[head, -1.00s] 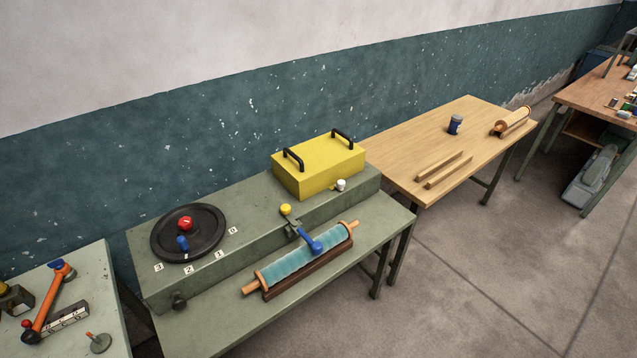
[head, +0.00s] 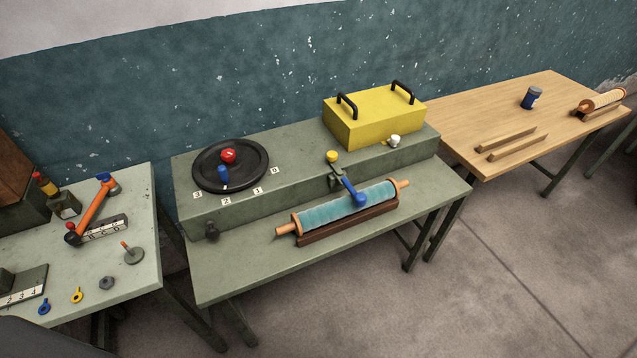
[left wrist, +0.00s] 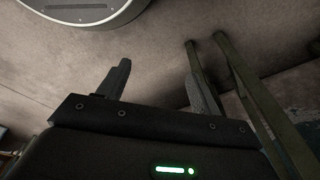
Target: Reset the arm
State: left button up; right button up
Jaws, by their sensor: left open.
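My left gripper (left wrist: 160,85) shows in the left wrist view with its two fingers wide apart and nothing between them. It is over bare floor, near green table legs (left wrist: 235,75). Neither gripper shows in the head view. A blue-handled arm (head: 350,187) with a yellow knob (head: 332,157) reaches from the green machine's front over a teal roller (head: 325,214). An orange-handled lever (head: 93,205) stands tilted on the left bench. Which arm the task names, I cannot tell.
The green machine table (head: 230,279) carries a black dial (head: 255,177) and a yellow box (head: 365,120). A wooden table (head: 465,118) with two sticks, a blue can (head: 531,97) and a roll stands at right. The left bench (head: 125,280) holds small parts. Floor (head: 420,310) in front is clear.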

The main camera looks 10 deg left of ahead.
pick_arm(q)
jog(key=s+a+f+b, duration=0.2)
jog(key=s+f+b, duration=0.1)
jog(key=s+f, duration=0.9)
jog(key=shift+a+f+g, duration=0.2)
jog(key=shift+f+g, duration=0.15)
jog(key=shift+g, duration=0.05)
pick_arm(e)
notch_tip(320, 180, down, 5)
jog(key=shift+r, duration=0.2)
